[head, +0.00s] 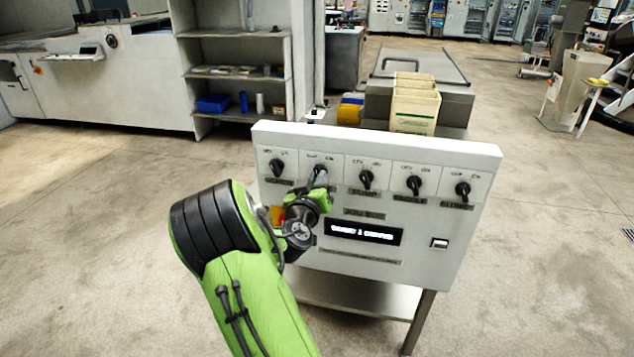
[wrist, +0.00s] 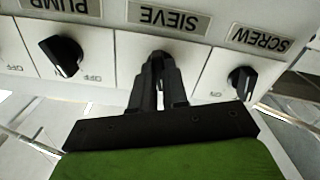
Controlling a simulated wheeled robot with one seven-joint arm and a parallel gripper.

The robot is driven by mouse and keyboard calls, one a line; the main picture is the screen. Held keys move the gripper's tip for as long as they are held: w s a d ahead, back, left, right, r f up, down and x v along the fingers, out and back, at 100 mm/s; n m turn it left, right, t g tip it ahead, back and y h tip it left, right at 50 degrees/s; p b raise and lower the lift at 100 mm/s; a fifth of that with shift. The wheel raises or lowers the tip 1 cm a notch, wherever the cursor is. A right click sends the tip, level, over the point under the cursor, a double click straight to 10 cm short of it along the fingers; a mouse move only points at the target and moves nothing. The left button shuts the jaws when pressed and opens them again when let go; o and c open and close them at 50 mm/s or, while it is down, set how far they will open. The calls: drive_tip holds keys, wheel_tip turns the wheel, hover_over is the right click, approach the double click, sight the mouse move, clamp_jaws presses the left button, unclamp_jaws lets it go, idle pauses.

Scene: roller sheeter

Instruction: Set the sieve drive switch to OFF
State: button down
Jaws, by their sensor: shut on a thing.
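The sieve drive switch is the second black rotary knob from the left on the pale control panel (head: 400,254). In the wrist view its SIEVE label (wrist: 168,19) shows upside down above my gripper (wrist: 160,62). My gripper (head: 319,176) is at this knob, with its two dark fingers shut on it. The fingers hide nearly all of the knob, so I cannot tell which way its pointer is turned.
The screw knob (wrist: 241,82) and pump knob (wrist: 62,56) sit close on either side of my fingers in the wrist view. A lit display (head: 363,232) is below the knobs. Cream boxes (head: 414,108) stand behind the panel. Open floor lies right of it.

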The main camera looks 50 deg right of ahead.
drive_tip(key=shift+n, duration=0.3)
drive_tip(key=c, duration=1.1)
unclamp_jaws()
drive_tip(key=shift+c, duration=0.2)
